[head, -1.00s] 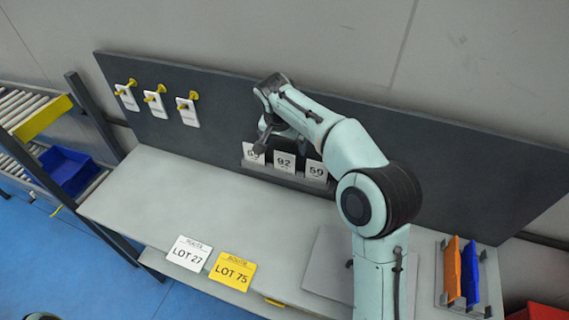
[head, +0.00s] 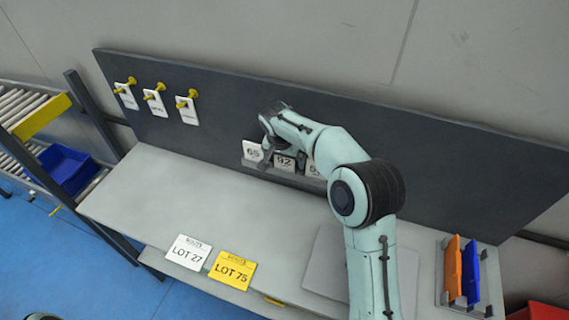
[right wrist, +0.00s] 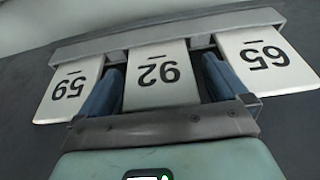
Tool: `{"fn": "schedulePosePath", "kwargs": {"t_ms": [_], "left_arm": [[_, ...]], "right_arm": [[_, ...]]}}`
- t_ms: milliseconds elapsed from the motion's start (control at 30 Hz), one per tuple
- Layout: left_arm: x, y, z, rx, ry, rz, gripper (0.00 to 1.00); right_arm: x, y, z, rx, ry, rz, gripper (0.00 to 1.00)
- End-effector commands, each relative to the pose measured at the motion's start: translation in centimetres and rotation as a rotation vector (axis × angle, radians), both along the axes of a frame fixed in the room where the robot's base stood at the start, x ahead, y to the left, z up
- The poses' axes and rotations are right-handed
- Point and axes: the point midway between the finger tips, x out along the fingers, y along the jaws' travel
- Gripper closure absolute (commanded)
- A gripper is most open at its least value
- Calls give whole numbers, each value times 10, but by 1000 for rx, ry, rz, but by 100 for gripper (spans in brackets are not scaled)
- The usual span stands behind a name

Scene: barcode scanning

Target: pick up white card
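Three white number cards stand in a grey holder (head: 255,167) at the foot of the dark back panel: 65 (head: 252,150), 92 (head: 284,162) and 59 (head: 313,171), the last partly behind my arm. My right gripper (head: 283,158) is at the middle card. In the right wrist view the fingers of the gripper (right wrist: 161,70) are spread on either side of card 92 (right wrist: 160,75), close to its edges; contact cannot be told. Cards 59 (right wrist: 70,90) and 65 (right wrist: 265,60) lie outside the fingers. My left gripper is out of view.
White LOT 27 (head: 188,252) and yellow LOT 75 (head: 232,270) plates are at the table's front edge. White tags (head: 155,104) hang on yellow pegs. An orange and blue rack (head: 462,272) stands right.

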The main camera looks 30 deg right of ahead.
Motion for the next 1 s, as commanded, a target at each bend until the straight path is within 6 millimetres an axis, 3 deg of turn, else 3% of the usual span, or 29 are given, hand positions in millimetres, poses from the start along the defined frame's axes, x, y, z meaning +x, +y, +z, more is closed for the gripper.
{"fn": "schedulePosePath", "kwargs": {"t_ms": [33, 167, 567, 833, 1000], "left_arm": [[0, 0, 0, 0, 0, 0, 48], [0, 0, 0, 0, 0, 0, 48], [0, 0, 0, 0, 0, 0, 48], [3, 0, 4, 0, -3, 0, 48], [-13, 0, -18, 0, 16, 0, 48]], "right_arm": [[0, 0, 0, 0, 0, 0, 13], [0, 0, 0, 0, 0, 0, 55], [0, 0, 5, 0, -3, 1, 56], [1, 0, 37, 0, -6, -1, 56], [-23, 26, 31, 2, 1, 5, 56]]}}
